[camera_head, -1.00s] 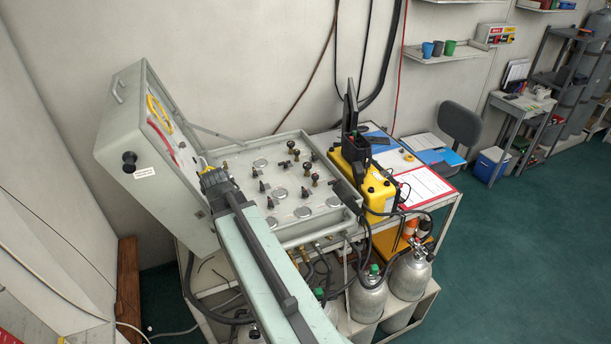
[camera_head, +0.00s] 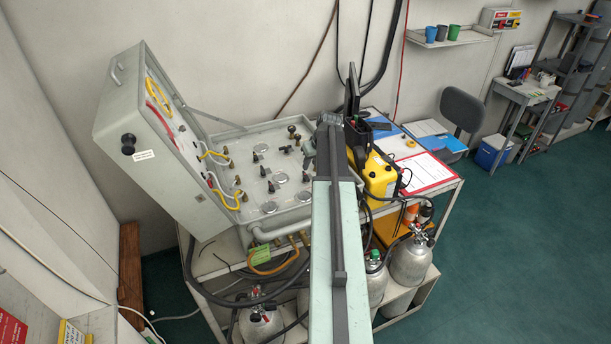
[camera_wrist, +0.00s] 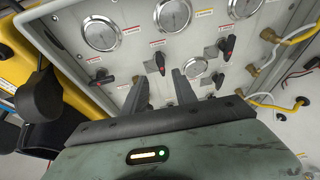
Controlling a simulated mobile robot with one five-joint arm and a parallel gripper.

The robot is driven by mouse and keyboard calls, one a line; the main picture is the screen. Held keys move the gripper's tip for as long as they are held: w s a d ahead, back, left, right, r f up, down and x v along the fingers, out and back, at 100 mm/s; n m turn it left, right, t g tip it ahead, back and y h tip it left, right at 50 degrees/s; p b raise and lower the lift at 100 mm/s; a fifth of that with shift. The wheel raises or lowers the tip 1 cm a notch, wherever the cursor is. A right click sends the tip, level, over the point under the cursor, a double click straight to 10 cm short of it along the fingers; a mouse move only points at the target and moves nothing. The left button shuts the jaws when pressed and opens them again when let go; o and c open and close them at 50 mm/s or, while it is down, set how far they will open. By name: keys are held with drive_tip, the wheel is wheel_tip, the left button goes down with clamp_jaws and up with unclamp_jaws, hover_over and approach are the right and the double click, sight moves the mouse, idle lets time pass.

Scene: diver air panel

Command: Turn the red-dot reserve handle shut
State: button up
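The air panel (camera_head: 235,142) lies in an open grey case and carries round gauges and small dark handles. In the wrist view, black handles show at upper left (camera_wrist: 102,77) and near the middle (camera_wrist: 160,62). Handles with reddish marks show to the right (camera_wrist: 226,45) and lower right (camera_wrist: 218,80). I cannot tell for sure which one bears the red dot. My gripper (camera_wrist: 163,92) is over the panel, its two fingers apart and nothing seen between them. In the head view my arm hides the panel's right part and the gripper's fingers are unclear.
The raised case lid (camera_head: 140,155) stands left of the panel. A yellow box (camera_head: 381,178) stands close on the right. Yellow and white hoses (camera_wrist: 265,102) run by the panel's edge. Gas cylinders (camera_head: 411,260) stand below.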

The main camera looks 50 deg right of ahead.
sight(306, 175)
drive_tip(key=b+x, duration=0.6)
drive_tip(key=x, duration=0.1)
drive_tip(key=shift+w+f, duration=0.1)
drive_tip(key=shift+f, duration=0.2)
drive_tip(key=shift+r, duration=0.15)
